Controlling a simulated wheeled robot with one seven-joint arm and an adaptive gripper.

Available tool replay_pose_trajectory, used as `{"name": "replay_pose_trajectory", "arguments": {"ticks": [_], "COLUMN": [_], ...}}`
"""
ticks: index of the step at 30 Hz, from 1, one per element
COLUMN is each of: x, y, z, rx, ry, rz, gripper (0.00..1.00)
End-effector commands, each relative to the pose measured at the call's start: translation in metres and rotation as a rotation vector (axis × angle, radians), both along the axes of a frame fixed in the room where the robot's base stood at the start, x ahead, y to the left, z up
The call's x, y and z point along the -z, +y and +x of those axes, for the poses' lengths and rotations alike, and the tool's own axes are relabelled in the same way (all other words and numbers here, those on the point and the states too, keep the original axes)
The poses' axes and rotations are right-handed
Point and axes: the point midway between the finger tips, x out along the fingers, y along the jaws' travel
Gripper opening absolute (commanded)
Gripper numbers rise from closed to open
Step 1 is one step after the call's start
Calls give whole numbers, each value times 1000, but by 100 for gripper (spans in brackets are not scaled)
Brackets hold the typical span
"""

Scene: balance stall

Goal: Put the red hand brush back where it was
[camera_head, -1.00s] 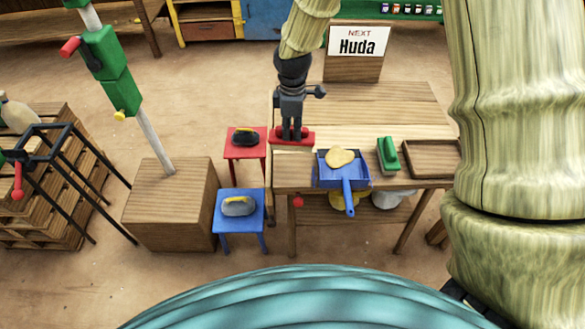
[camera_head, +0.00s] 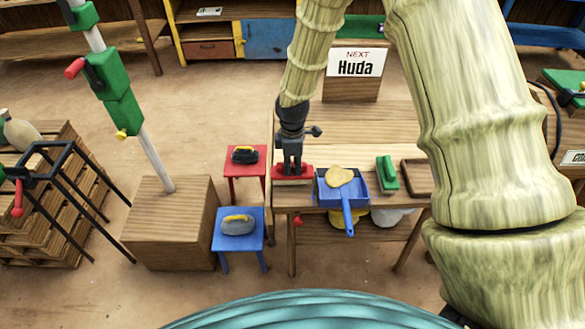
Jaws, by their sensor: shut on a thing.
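The red hand brush (camera_head: 305,172) is at the left front of the wooden table (camera_head: 385,120), at or just above its top; I cannot tell if it touches. My gripper (camera_head: 292,166) points down and is shut on the brush. The fingers hide the middle of the brush. Just right of it lies a blue dustpan (camera_head: 329,196) with a tan lump (camera_head: 339,177) in it, its handle reaching over the front edge.
A green brush (camera_head: 387,174) and a wooden tray (camera_head: 416,178) lie right of the dustpan. A red stool (camera_head: 246,168) and a blue stool (camera_head: 238,241) stand left of the table, each bearing a dark or grey object. A sign reading Huda (camera_head: 356,63) stands behind. The table's back is clear.

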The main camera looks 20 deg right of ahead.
Motion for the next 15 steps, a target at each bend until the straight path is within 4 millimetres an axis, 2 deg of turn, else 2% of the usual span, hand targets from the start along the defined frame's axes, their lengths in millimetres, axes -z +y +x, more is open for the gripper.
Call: {"name": "replay_pose_trajectory", "arguments": {"ticks": [6,15], "x": [20,23], "y": [0,0], "z": [0,0], "rx": [1,1], "ry": [0,0], "rz": [0,0], "gripper": [0,0]}}
